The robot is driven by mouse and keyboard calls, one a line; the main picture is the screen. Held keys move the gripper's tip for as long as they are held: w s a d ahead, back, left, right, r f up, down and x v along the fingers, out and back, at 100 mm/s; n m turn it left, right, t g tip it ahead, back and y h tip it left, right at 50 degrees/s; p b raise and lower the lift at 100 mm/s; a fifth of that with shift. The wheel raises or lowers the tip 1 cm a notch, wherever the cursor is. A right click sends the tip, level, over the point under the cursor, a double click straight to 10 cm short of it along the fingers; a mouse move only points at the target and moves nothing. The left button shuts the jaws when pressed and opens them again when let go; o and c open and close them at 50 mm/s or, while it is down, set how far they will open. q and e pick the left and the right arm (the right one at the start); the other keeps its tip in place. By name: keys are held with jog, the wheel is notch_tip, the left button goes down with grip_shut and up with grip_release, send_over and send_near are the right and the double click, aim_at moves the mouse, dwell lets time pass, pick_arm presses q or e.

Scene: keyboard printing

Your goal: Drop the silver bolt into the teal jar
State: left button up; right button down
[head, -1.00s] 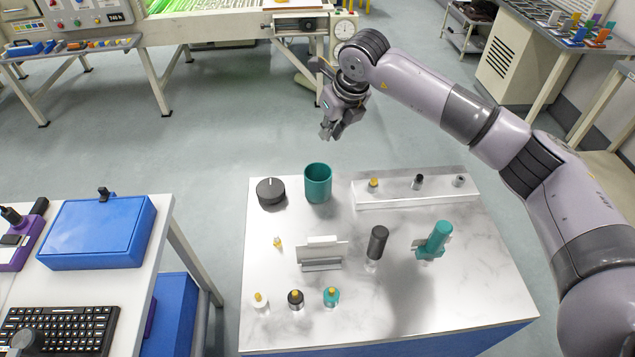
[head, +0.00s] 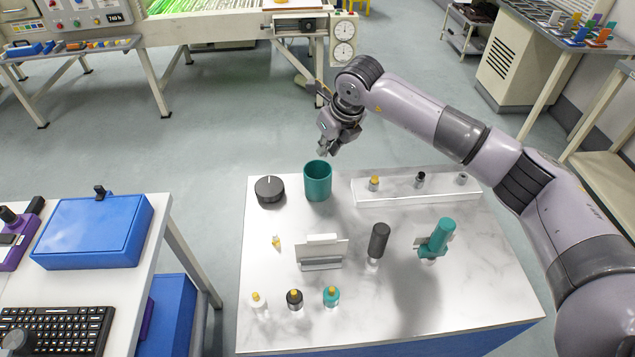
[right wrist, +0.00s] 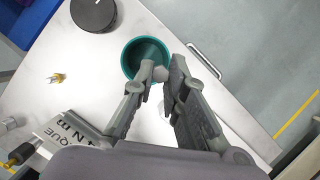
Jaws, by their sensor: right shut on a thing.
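The teal jar (head: 317,186) stands upright and open-topped at the back of the marble-topped table. My right gripper (head: 324,151) is above and just behind its rim. In the right wrist view the gripper (right wrist: 162,78) is shut on a small grey piece, the silver bolt (right wrist: 161,74), seen against the near rim of the jar (right wrist: 128,62). The bolt is mostly hidden by the fingers, and I cannot make it out in the head view. My left gripper is not in view.
A black round knob (head: 270,190) stands left of the jar. A white rack (head: 415,193) with small pieces is to the right. A sign holder (head: 320,254), a black cylinder (head: 378,241), a teal item (head: 437,238) and several small bottles (head: 331,296) stand nearer.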

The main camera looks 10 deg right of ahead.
jog(key=c, duration=1.5)
grip_release()
jog(key=shift+c, duration=0.2)
jog(key=v, duration=1.2)
